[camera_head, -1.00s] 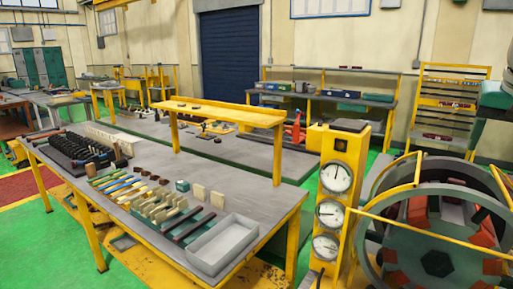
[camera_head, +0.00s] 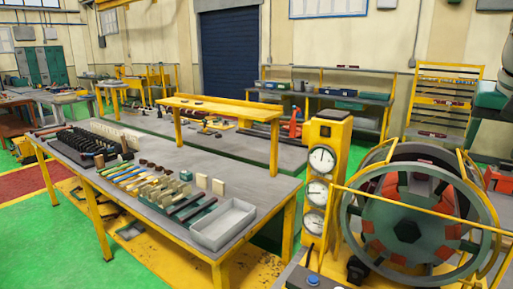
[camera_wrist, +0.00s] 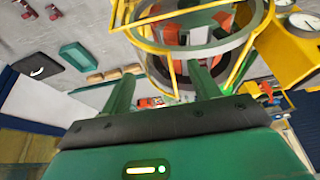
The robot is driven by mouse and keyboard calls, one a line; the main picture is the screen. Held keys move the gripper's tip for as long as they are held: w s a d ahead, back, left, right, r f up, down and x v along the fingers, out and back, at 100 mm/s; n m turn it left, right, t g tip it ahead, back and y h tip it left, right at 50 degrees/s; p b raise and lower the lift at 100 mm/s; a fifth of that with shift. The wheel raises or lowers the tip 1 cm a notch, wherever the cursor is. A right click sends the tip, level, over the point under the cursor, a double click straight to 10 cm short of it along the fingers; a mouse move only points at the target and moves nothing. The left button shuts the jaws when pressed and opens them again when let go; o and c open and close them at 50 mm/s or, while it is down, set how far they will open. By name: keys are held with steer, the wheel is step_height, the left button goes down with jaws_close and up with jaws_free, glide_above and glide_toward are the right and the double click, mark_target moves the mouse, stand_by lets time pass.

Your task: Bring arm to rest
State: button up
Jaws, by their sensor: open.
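My gripper (camera_wrist: 163,92) shows in the wrist view as two green fingers on a dark bar above a green body. The fingers stand wide apart with nothing between them, so it is open and empty. Beyond the fingertips the wrist view shows the yellow frame (camera_wrist: 142,30) and ring of the stator machine, upside down. In the head view a green and dark part of my arm (camera_head: 492,97) shows at the right edge, above the stator machine (camera_head: 408,231). The gripper fingers cannot be made out in the head view.
A workbench (camera_head: 262,189) holds several tools, blocks and a grey tray (camera_head: 222,224). A yellow post with gauges (camera_head: 325,180) stands between bench and stator machine. A yellow rack (camera_head: 447,105) and a shelf bench stand behind. Green floor (camera_head: 70,245) is clear at the lower left.

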steer(key=w+a+f+n, duration=0.1)
steer(key=a+f+n, duration=0.1)
steer(key=a+f, duration=0.45)
steer(key=w+a+f+n, duration=0.1)
steer(key=a+f, duration=0.2)
steer(key=a, duration=0.6)
steer(key=s+a+f+n+t+y, duration=0.1)
steer(key=s+a+f+n, duration=0.1)
steer(key=s+a+f, duration=0.3)
steer(key=s+a+f+n+t+y, duration=0.1)
steer(key=s+a+f, duration=0.4)
steer(key=a+f, duration=0.5)
step_height(320, 180, down, 5)
steer(key=shift+s+a+r+n+y, duration=0.2)
steer(key=shift+a+n+y, duration=0.15)
steer(key=shift+n, duration=0.55)
